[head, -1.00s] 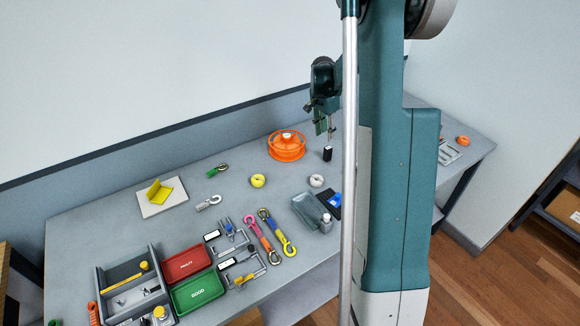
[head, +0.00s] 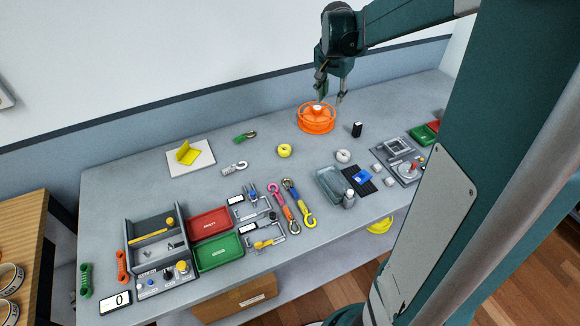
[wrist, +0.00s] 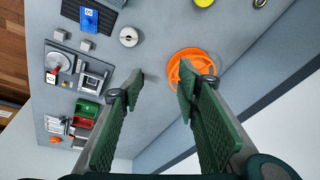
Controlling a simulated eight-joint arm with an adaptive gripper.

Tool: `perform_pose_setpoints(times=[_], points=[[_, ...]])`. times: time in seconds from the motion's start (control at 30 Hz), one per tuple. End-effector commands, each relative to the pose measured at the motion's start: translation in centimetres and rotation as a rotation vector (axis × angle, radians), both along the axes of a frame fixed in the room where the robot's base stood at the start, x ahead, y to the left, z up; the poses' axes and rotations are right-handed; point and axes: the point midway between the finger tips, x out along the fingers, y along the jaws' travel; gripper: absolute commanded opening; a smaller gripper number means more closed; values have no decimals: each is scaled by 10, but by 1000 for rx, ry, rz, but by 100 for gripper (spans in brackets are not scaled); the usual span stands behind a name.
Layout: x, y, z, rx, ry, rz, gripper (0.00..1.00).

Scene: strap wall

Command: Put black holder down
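The black holder (head: 357,130) is a small dark upright piece. It stands on the grey table, to the right of the orange reel (head: 317,118). My gripper (head: 330,98) hangs above the table near the back right of the reel, apart from the holder. In the wrist view my gripper (wrist: 160,86) has its two green-padded fingers spread, with only bare tabletop showing between them. The orange reel (wrist: 190,68) shows there partly behind the right finger. I cannot make out the holder in the wrist view; the left finger may hide it.
A grey bin (head: 329,187), a black mat (head: 354,176) and a grey fixture (head: 398,148) stand nearer the front right. Red (head: 210,222) and green (head: 219,251) trays are left. The back middle is clear.

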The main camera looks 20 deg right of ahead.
Motion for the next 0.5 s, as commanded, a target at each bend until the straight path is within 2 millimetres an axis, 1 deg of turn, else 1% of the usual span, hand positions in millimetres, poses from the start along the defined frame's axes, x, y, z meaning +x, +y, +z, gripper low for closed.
perform_pose_setpoints(times=[0.03, 0.1, 0.3, 0.5], points=[[-6, 11, 6, -5, -7, 27, 33], [-13, 24, 14, -11, -16, 65, 33], [-36, 61, 32, -32, -42, 173, 33], [-61, 95, 47, -54, -69, 277, 33]])
